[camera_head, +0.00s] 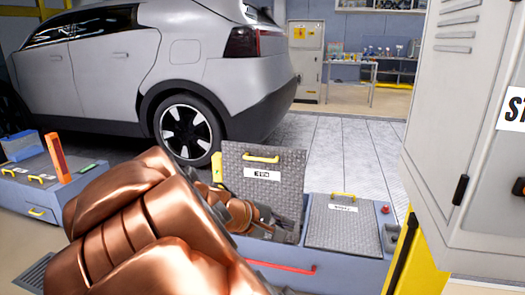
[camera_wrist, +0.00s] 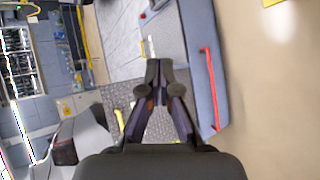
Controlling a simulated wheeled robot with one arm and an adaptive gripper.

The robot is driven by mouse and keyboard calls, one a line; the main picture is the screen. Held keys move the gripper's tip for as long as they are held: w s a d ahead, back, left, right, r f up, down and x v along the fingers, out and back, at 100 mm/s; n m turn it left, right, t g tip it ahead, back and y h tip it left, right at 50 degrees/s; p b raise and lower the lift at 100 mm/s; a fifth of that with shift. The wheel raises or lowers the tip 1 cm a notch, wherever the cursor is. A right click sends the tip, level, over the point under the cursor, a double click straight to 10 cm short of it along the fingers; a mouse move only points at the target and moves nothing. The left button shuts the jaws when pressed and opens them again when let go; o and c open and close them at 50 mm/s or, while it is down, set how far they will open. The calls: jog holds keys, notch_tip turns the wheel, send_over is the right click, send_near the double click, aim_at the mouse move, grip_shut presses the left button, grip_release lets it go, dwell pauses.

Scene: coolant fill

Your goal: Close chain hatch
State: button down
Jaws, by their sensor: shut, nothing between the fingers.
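A grey tread-plate hatch lid (camera_head: 262,185) stands raised on the low blue-grey floor unit, with a yellow handle near its top edge and a white label I cannot read reliably. In the wrist view its tread plate (camera_wrist: 122,96) shows left of the fingers. My gripper (camera_head: 272,226) is in front of the lid's lower part, over the hatch opening, partly hidden behind my copper-coloured arm. In the wrist view my gripper (camera_wrist: 159,66) has its fingertips together, with nothing between them. I cannot tell whether it touches the lid.
A second tread-plate hatch (camera_head: 343,226) lies closed to the right, beside a red button (camera_head: 385,209). A red bar (camera_head: 282,268) runs along the unit's front. A grey cabinet (camera_head: 470,130) stands close at right. A silver car (camera_head: 170,75) stands behind. Floor between is clear.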

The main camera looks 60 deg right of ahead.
jog(key=w+d+r+n+t+h+p, duration=0.1)
jog(key=w+d+r+n+t+h, duration=0.3)
jog(key=w+d+r+n+h, duration=0.75)
jog(key=n+t+y, duration=0.6)
jog(key=n, duration=0.6)
send_near(272, 148)
jog(key=x, duration=0.4)
jog(key=shift+w+f, duration=0.1)
jog(key=shift+f, duration=0.1)
jog(key=shift+w+d+f, duration=0.1)
jog(key=shift+d, duration=0.6)
jog(key=shift+x, duration=0.85)
